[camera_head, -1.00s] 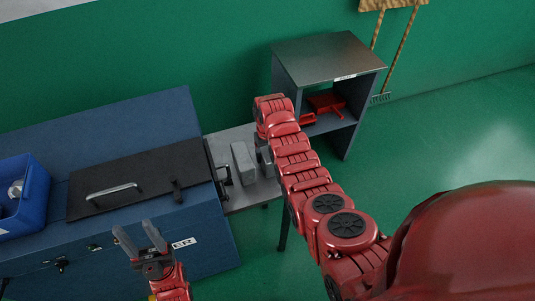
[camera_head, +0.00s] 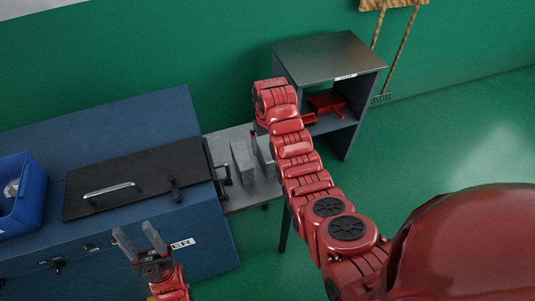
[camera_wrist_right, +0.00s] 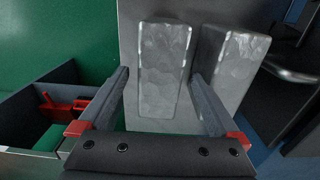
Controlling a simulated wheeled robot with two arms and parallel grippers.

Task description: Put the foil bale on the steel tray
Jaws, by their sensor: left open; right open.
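Two silvery, crinkled foil bales lie side by side on a grey metal surface (camera_head: 230,200). The left bale (camera_head: 243,164) and the right bale (camera_head: 266,152) both show in the head view; my right arm partly covers the right one. In the right wrist view my right gripper (camera_wrist_right: 160,76) is open, with the right bale (camera_wrist_right: 163,65) between its fingers in the picture; I cannot tell the depth or any contact. The other bale (camera_wrist_right: 230,75) is beside it. My left gripper (camera_head: 136,232) is open and empty in front of the blue chest. I cannot make out a separate steel tray.
A blue chest (camera_head: 110,120) with a dark handled panel (camera_head: 140,175) and a blue bin (camera_head: 30,205) stand at left. A grey open cabinet (camera_head: 330,60) holding red items (camera_head: 325,103) stands behind right. Green floor (camera_head: 450,140) is clear at right.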

